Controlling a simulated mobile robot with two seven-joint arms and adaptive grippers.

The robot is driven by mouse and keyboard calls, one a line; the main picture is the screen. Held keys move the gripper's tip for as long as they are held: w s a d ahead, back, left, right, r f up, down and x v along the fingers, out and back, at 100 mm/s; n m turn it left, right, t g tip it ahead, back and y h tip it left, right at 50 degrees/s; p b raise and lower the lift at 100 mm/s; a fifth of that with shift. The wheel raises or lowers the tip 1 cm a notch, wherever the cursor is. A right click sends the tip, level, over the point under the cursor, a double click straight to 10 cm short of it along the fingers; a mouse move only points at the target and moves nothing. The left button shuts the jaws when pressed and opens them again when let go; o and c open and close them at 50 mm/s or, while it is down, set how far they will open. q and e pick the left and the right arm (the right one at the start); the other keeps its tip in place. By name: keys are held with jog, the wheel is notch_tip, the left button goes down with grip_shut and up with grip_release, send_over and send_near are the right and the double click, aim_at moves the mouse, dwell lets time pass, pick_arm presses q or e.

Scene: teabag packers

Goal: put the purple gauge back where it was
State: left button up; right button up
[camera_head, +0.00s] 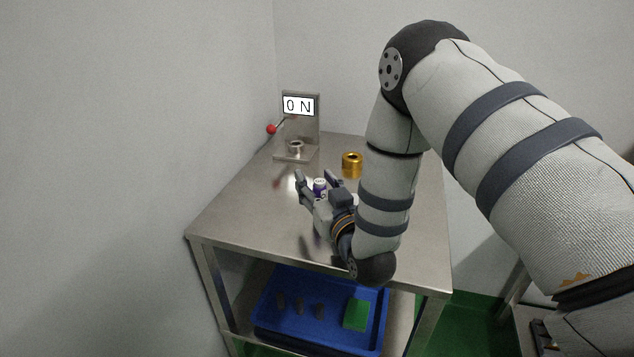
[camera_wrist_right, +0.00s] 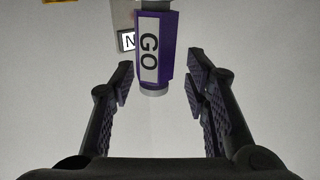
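The purple gauge (camera_head: 319,186) is a small purple and silver piece on the steel table, seen between the fingers of my right gripper (camera_head: 315,178). In the right wrist view the gauge (camera_wrist_right: 165,57) shows a white label reading GO and silver ends. There the right gripper (camera_wrist_right: 160,75) has its fingers apart, with a gap on each side of the gauge, whose near end lies about level with the fingertips. I cannot tell whether the gauge touches the table. My left gripper is not in view.
A metal stand (camera_head: 312,130) with a white display reading "0 N", a red-knobbed lever (camera_head: 271,129) and a steel ring (camera_head: 295,147) is at the back left. A gold cylinder (camera_head: 352,166) stands to its right. A blue tray (camera_head: 335,332) holding a green block is below. The table's front left is clear.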

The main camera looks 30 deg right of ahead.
jog(key=shift+r, duration=0.15)
jog(key=shift+s+a, duration=0.1)
jog(key=shift+s, duration=0.15)
jog(key=v, duration=0.7)
jog(key=shift+s+p, duration=0.2)
jog(key=shift+p, duration=0.2)
jog(key=p+v, duration=0.1)
jog(key=v, duration=0.3)
jog(key=shift+r+p, duration=0.15)
jog(key=shift+p, duration=0.15)
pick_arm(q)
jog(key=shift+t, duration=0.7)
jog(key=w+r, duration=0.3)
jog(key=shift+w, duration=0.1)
pick_arm(e)
jog(key=shift+s+f, duration=0.1)
jog(key=shift+f, duration=0.15)
